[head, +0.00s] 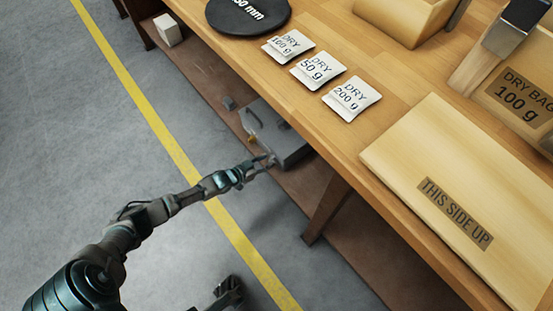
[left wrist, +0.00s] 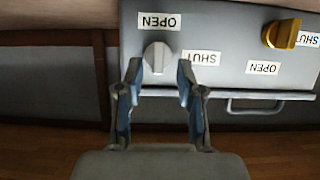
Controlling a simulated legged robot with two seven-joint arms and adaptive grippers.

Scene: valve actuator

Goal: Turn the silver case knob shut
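The grey case (head: 275,134) sits on the low shelf under the bench, and its face fills the top of the left wrist view (left wrist: 225,78). The round silver knob (left wrist: 157,58) has its ridge upright in the picture, in line with the OPEN label (left wrist: 159,22) above it. A SHUT label (left wrist: 201,58) is to its right. My left gripper (left wrist: 159,68) is open, with one fingertip on each side of the silver knob in the picture. I cannot tell whether they touch it. My right gripper (head: 229,290) shows partly at the bottom edge, its fingers unclear.
A gold knob (left wrist: 282,33) with its own OPEN and SHUT labels is on the case's right. A metal handle (left wrist: 268,108) runs along the case's lower edge. The bench top (head: 335,125) overhangs the shelf, and a bench leg (head: 326,210) stands nearby. The grey floor is clear.

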